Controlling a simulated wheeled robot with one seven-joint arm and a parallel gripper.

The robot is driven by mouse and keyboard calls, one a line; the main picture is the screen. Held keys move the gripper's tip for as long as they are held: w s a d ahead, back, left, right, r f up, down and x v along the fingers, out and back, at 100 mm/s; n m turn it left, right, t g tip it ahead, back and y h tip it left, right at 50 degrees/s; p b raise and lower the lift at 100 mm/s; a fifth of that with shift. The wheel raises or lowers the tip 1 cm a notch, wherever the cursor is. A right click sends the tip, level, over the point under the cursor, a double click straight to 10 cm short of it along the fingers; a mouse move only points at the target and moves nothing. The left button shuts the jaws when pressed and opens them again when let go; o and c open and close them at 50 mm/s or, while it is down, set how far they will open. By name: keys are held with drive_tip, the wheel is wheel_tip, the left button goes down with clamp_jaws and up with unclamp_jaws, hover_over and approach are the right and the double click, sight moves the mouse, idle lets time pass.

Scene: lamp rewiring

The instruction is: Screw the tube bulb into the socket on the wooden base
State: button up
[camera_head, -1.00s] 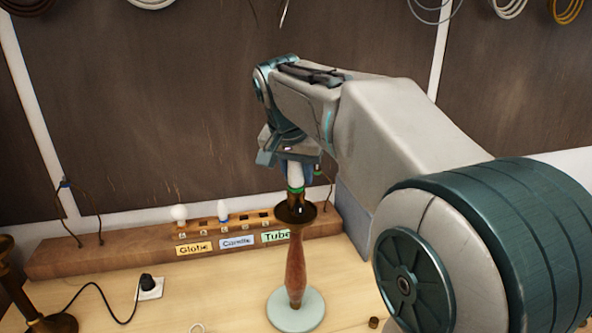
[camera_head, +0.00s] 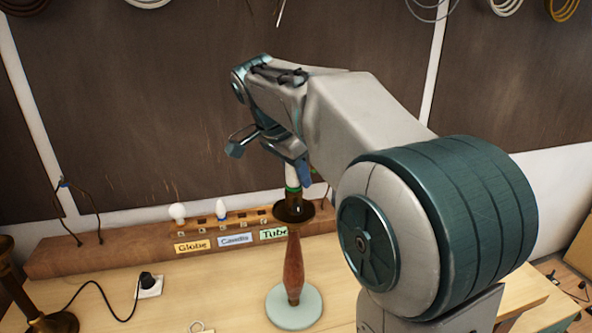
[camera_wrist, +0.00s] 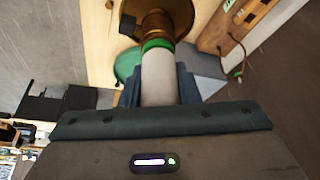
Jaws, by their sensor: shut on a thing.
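The tube bulb is white with a green band (camera_head: 292,179) and points down at a brass cup-shaped socket (camera_head: 294,209). My gripper (camera_head: 293,168) is shut on the bulb; in the wrist view the bulb (camera_wrist: 158,78) sits between the two blue-grey fingers. The bulb's lower end meets the brass socket (camera_wrist: 165,20); how deep it sits is hidden. The wooden base is a turned stem (camera_head: 294,270) on a pale round foot (camera_head: 294,308), directly under the socket. I cannot tell whether the socket touches the stem.
Behind, a wooden rack holds a globe bulb (camera_head: 178,213) and a candle bulb (camera_head: 221,210), above Globe, Candle and Tube (camera_head: 274,233) labels. A brass lamp (camera_head: 35,310) stands at the far left. The table front is mostly clear.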

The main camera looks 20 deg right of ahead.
drive_tip(key=m+g+p, duration=0.1)
drive_tip(key=m+g, duration=0.1)
drive_tip(key=m, duration=0.3)
drive_tip(key=shift+s, duration=0.15)
drive_tip(key=shift+f, duration=0.1)
drive_tip(key=o, duration=1)
drive_tip(key=shift+o, duration=0.2)
